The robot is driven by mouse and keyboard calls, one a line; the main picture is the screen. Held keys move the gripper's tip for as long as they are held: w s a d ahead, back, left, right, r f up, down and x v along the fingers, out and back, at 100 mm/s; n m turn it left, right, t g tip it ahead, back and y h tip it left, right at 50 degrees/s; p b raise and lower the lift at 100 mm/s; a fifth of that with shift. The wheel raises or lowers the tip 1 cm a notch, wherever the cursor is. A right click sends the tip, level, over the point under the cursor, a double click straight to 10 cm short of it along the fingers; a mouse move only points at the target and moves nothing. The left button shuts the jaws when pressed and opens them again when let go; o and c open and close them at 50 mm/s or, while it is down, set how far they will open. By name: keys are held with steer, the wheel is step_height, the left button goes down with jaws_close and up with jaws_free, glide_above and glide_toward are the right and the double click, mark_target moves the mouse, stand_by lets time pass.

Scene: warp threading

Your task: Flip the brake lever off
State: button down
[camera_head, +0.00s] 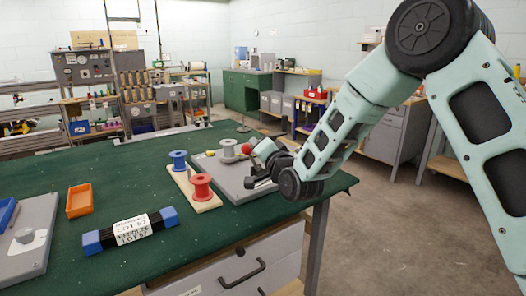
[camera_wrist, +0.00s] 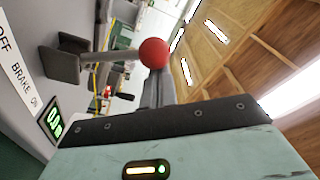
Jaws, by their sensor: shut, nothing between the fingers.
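The brake lever (camera_wrist: 100,56) shows in the wrist view as a grey rod with a red ball knob (camera_wrist: 154,53), rising from a dark block on a grey panel. A label on the panel reads OFF, BRAKE, ON. My gripper (camera_wrist: 158,88) is shut and empty, with its dark fingers right at the knob; they overlap it in this view, and I cannot tell whether they touch. In the head view the red knob (camera_head: 246,149) sits just left of my gripper, above the grey base plate (camera_head: 235,187); the lever's rod is hardly visible there.
A small lit display (camera_wrist: 53,120) is beside the label. On the green table (camera_head: 130,180) are a blue spool (camera_head: 179,160) and a red spool (camera_head: 201,187) on a wooden board, an orange tray (camera_head: 79,201) and a blue-ended labelled bar (camera_head: 131,230). The table's right edge lies beneath my arm.

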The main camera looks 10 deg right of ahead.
steer(key=shift+s+a+f+b, duration=0.15)
steer(key=shift+a+b, duration=0.15)
steer(key=shift+a, duration=0.2)
stand_by(0.3)
